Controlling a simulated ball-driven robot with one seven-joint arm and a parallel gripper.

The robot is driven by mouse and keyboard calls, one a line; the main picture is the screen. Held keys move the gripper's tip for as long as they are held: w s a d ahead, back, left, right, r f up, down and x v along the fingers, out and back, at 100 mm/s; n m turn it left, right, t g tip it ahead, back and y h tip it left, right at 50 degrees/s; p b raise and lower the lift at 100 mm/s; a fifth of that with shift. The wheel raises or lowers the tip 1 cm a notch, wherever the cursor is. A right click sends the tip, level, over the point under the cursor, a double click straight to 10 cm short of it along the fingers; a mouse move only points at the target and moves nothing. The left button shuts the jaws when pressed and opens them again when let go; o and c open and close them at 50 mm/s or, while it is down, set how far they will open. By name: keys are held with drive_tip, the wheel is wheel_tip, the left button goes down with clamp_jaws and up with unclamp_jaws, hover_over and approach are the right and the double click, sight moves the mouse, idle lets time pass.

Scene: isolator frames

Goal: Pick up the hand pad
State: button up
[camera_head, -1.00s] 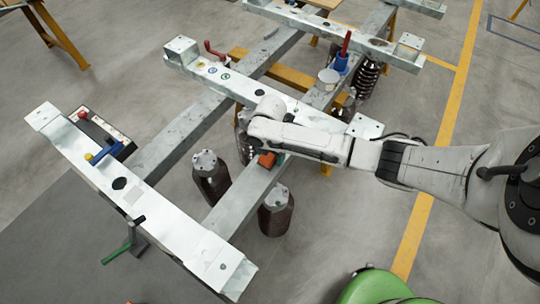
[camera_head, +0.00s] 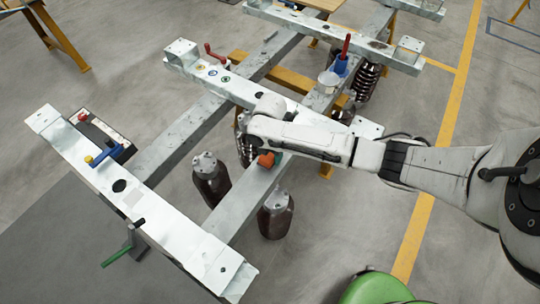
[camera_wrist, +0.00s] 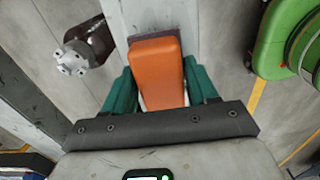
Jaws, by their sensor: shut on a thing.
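The hand pad (camera_wrist: 156,72) is an orange block with a dark grey base layer. In the wrist view it sits between the two green fingers of my gripper (camera_wrist: 160,92), which is shut on it. In the head view the orange pad (camera_head: 266,160) shows at the end of my arm, over the steel beam (camera_head: 238,205). A green fingertip (camera_head: 278,156) of my gripper shows beside it. I cannot tell whether the pad touches the beam.
Dark cylinders (camera_head: 211,180) stand below the frame on both sides of the beam. A white crossbar (camera_head: 120,185) with a red-buttoned box beside it lies to the left. Blue and red tools (camera_head: 342,60) stand farther back.

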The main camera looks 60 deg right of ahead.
drive_tip(key=s+a+r, duration=0.4)
drive_tip(key=s+r, duration=0.7)
drive_tip(key=s, duration=0.2)
drive_tip(key=shift+s+r+b, duration=0.2)
drive_tip(key=shift+s+b, duration=0.1)
